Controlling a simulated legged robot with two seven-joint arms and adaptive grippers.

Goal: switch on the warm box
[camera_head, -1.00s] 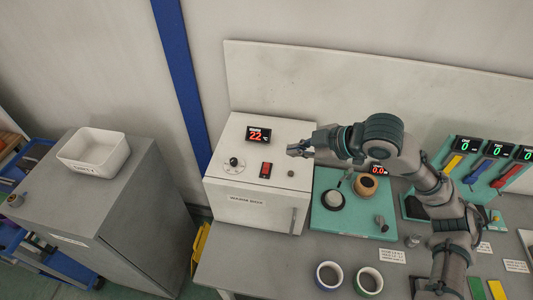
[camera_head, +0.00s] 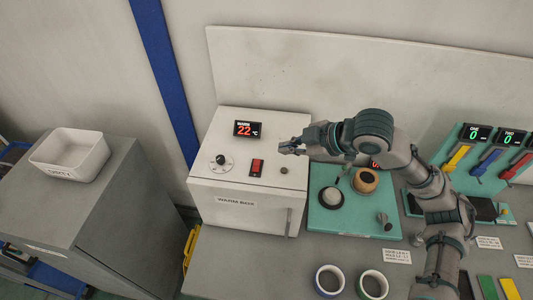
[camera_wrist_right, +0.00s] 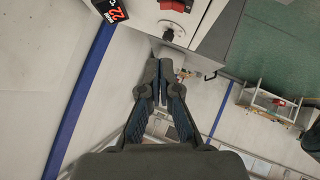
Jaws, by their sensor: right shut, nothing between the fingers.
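The warm box (camera_head: 241,188) is a white cabinet at the back left of the bench. Its top carries a lit red display reading 22 °C (camera_head: 248,128), a dial (camera_head: 221,162), a red rocker switch (camera_head: 256,167) and a small round grey knob (camera_head: 284,170). My right gripper (camera_head: 286,147) is shut and empty, over the back right of the box top, behind the knob and to the right of the switch. My left gripper is out of view.
A white bin (camera_head: 70,155) sits on a grey cabinet (camera_head: 108,205) at left. A back panel (camera_head: 300,75) rises behind.

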